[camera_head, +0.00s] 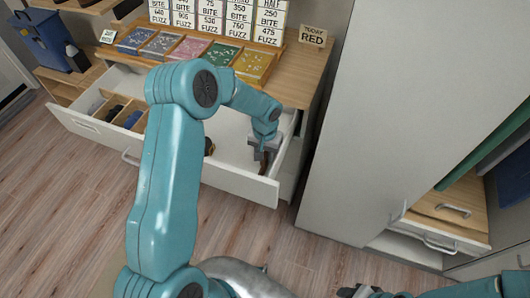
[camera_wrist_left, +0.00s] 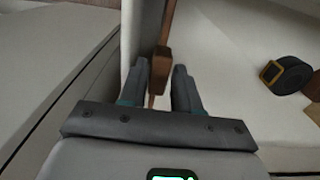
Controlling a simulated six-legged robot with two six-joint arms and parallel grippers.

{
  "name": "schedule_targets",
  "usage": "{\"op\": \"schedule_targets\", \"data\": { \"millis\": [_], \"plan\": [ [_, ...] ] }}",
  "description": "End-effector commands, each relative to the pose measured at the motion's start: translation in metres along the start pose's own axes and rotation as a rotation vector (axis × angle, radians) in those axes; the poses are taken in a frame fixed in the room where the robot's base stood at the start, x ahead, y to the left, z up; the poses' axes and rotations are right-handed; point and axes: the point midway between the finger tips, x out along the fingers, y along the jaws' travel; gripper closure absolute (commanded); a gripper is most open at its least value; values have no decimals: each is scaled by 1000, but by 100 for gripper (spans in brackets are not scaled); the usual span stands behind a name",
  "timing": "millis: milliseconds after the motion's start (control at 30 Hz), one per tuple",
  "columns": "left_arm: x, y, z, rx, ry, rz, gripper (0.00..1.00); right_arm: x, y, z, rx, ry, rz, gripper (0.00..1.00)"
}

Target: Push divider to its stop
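The open white drawer (camera_head: 225,176) has small wooden compartments (camera_head: 125,110) at its left end. My left gripper (camera_head: 264,158) reaches down into the drawer's right end. A brown wooden divider (camera_head: 264,167) shows at its fingers. In the left wrist view the divider (camera_wrist_left: 161,64) runs away from me as a thin board with a thicker block at its near end. The left gripper's fingers (camera_wrist_left: 160,78) stand apart on either side of this block, with a gap on the left; contact on the right is unclear. Dark parts at the bottom edge look like my right gripper (camera_head: 372,292), mostly cut off.
A rolled dark belt with a gold buckle (camera_wrist_left: 286,74) lies on the drawer floor to the right in the wrist view. A tall white cabinet (camera_head: 405,110) stands right of the drawer. Colored trays (camera_head: 180,46) and price cards stand on the top above it.

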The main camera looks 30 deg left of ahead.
Motion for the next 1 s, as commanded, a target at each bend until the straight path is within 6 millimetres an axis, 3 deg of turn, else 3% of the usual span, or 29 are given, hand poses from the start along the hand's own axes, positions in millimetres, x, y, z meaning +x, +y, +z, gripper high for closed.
{"op": "schedule_targets", "data": {
  "millis": [67, 133, 167, 467, 667, 1000],
  "plan": [
    [0, 0, 0, 0, 0, 0, 71, 0, 0, 0, 0, 0, 0, 53],
    [0, 0, 0, 0, 0, 0, 94, 0, 0, 0, 0, 0, 0, 53],
    [0, 0, 0, 0, 0, 0, 100, 0, 0, 0, 0, 0, 0, 53],
    [-1, -8, 0, -1, 1, 0, 100, 2, 1, 0, 0, 0, 0, 53],
    [0, -47, -1, -6, 4, -2, 100, 8, 3, 0, 0, 0, 0, 53],
    [-1, -135, -1, -6, 5, -2, 100, 18, 6, 0, 0, 0, 0, 53]
  ]
}}
